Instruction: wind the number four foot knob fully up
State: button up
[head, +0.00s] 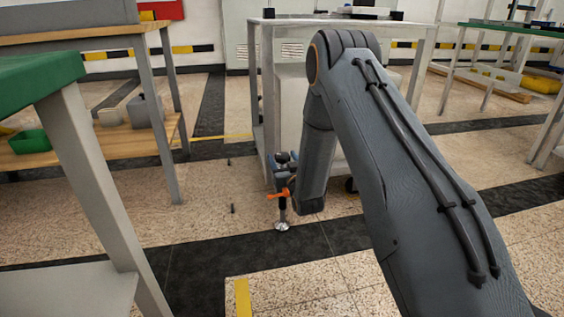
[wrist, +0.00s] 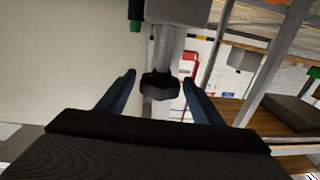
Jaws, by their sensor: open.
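A black faceted knob (wrist: 158,88) on a grey metal stem (wrist: 168,45) shows in the wrist view. My gripper (wrist: 159,77) is open, with one blue finger on each side of the knob and a visible gap to both. No number can be read on the knob. In the head view my arm reaches down to a corner of the pale frame (head: 267,100). My gripper is small there and partly behind my arm. Below it stand an orange lever-like part (head: 279,195) and a shiny round foot pad (head: 282,226) near the floor.
A green-topped table (head: 35,78) stands close at the left, with a wooden-shelf bench (head: 85,146) behind it. Another green-topped table (head: 515,28) is at the right. Two small dark pegs stand on the floor left of the foot. The speckled floor in front is mostly clear.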

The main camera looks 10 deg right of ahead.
jog(key=shift+w, duration=0.4)
jog(key=c, duration=1.1)
jog(key=shift+o, duration=0.3)
jog(key=shift+r+n+y, duration=0.1)
jog(key=shift+n+y, duration=0.3)
jog(key=shift+y, duration=0.3)
